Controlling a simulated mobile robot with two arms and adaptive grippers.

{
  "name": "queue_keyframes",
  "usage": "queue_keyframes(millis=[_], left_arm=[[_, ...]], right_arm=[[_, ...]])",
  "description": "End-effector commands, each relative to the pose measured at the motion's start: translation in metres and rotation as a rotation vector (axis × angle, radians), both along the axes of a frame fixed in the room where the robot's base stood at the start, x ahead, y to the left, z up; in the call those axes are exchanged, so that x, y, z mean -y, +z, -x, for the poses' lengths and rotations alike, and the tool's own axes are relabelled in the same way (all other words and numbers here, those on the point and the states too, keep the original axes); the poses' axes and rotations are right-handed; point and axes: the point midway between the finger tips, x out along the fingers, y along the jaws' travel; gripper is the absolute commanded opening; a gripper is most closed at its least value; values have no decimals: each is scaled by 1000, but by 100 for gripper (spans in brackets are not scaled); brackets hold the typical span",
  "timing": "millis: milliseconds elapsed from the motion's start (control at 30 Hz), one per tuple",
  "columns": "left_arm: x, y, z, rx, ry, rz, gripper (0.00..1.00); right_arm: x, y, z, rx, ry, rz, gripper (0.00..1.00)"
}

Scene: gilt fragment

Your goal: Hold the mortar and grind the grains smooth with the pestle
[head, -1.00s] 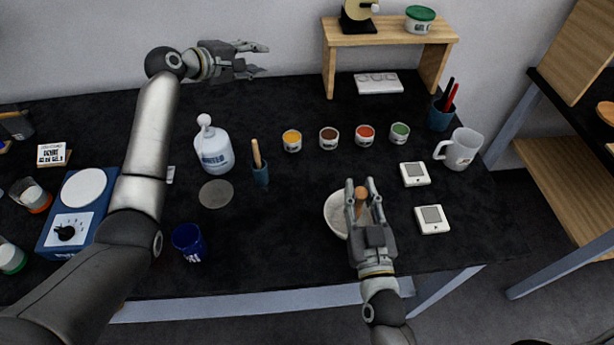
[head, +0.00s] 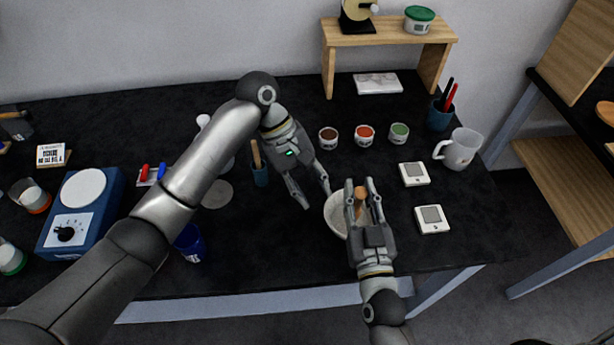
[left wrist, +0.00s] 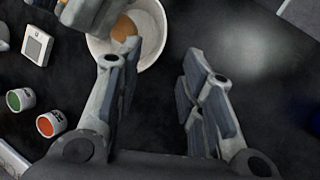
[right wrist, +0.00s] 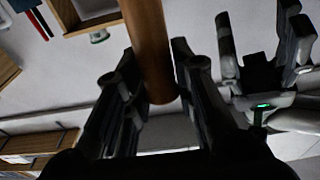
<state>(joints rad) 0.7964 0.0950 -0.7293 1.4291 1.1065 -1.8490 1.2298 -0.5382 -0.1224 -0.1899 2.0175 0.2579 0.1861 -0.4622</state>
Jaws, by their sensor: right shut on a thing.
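The mortar (head: 335,214) is a white bowl on the black table, partly hidden behind my right gripper in the head view. It also shows in the left wrist view (left wrist: 152,40). The pestle (head: 361,193) has a brown wooden handle and stands in the mortar. My right gripper (head: 363,190) is shut on the pestle handle, which shows large in the right wrist view (right wrist: 150,60). My left gripper (head: 316,192) is open and empty, just left of the mortar, its fingers pointing down towards it. The grains cannot be made out.
Small paint pots (head: 365,134) and two white devices (head: 432,219) lie behind and right of the mortar. A white mug (head: 460,149) stands further right.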

Motion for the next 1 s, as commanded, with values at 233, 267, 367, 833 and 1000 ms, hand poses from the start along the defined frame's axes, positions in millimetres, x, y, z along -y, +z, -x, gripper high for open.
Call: queue_keyframes(millis=[233,267,367,833,1000], left_arm=[[19,-44,14,-3,-1,1,36],[22,-48,15,-3,0,2,36],[28,-63,20,-1,0,1,36],[39,-87,26,2,1,3,36],[38,-87,26,2,1,3,29]], right_arm=[[0,0,0,1,0,0,0],[0,0,0,1,0,0,0],[0,0,0,1,0,0,0],[0,0,0,1,0,0,0],[0,0,0,1,0,0,0]])
